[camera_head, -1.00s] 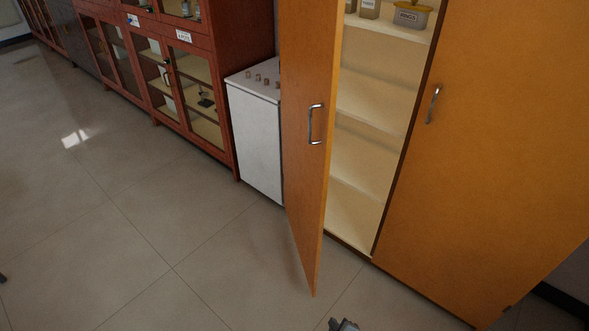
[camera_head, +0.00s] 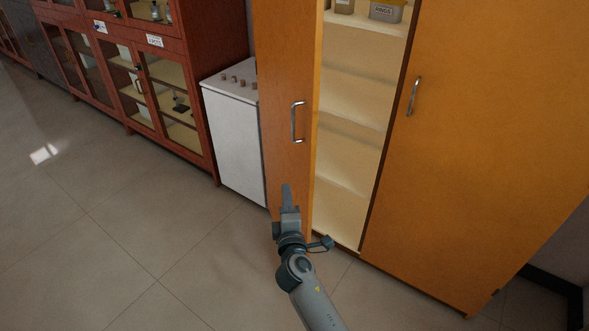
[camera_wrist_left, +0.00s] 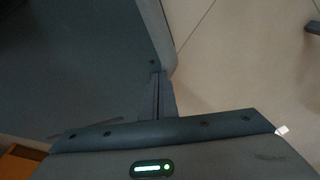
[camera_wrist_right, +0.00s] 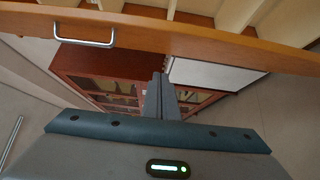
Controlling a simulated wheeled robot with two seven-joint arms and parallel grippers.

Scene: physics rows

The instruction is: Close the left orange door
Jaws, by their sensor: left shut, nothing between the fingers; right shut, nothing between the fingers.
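The left orange door (camera_head: 284,95) stands ajar, with its silver handle (camera_head: 297,122) on the face. My right gripper (camera_head: 287,190) is shut and empty in front of the door's lower part in the head view. In the right wrist view the door (camera_wrist_right: 190,42) crosses the top with its handle (camera_wrist_right: 84,38), and the shut fingers (camera_wrist_right: 161,92) point below it. I cannot tell whether they touch it. My left gripper shows only in the left wrist view (camera_wrist_left: 158,90), shut and empty, over floor and a grey surface.
The right orange door (camera_head: 480,150) is closed. Pale shelves (camera_head: 350,130) show in the gap, with containers (camera_head: 385,11) on top. A white cabinet (camera_head: 235,140) and red glass-fronted cabinets (camera_head: 180,90) stand to the left. The floor (camera_head: 130,230) at left is clear.

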